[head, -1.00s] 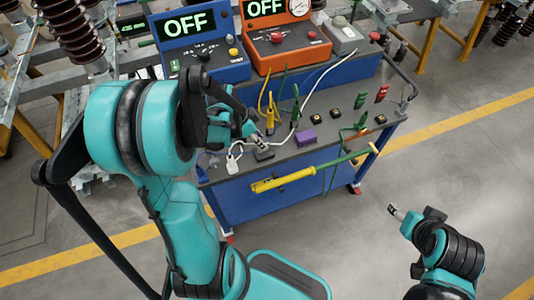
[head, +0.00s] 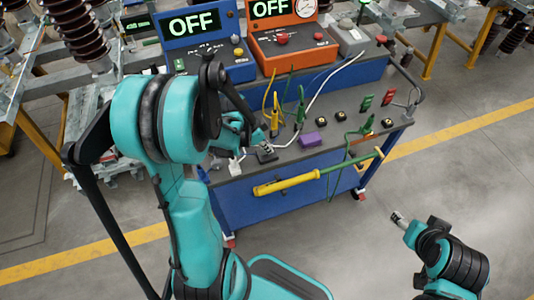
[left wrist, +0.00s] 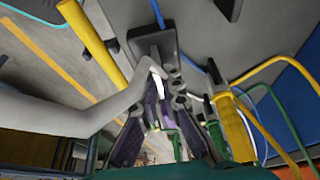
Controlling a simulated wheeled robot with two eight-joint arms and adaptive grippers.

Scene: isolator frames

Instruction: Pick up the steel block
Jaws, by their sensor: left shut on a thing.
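The steel block (head: 268,157) is a small dark grey block at the front-left part of the cart top in the head view. My left gripper (head: 262,147) reaches down onto it from the left and is shut on it. In the left wrist view the dark block (left wrist: 150,42) shows just beyond the fingertips of my left gripper (left wrist: 165,80). Whether the block is clear of the surface cannot be told. My right gripper (head: 398,217) hangs over the floor at the right, away from the cart; its jaws are too small to read.
A purple block (head: 311,140) lies right of the steel block. A yellow rod (head: 287,183) runs along the cart's front edge. Yellow and green clips (head: 274,122) with cables stand close behind the gripper. Blue (head: 208,65) and orange (head: 293,48) instruments stand at the back.

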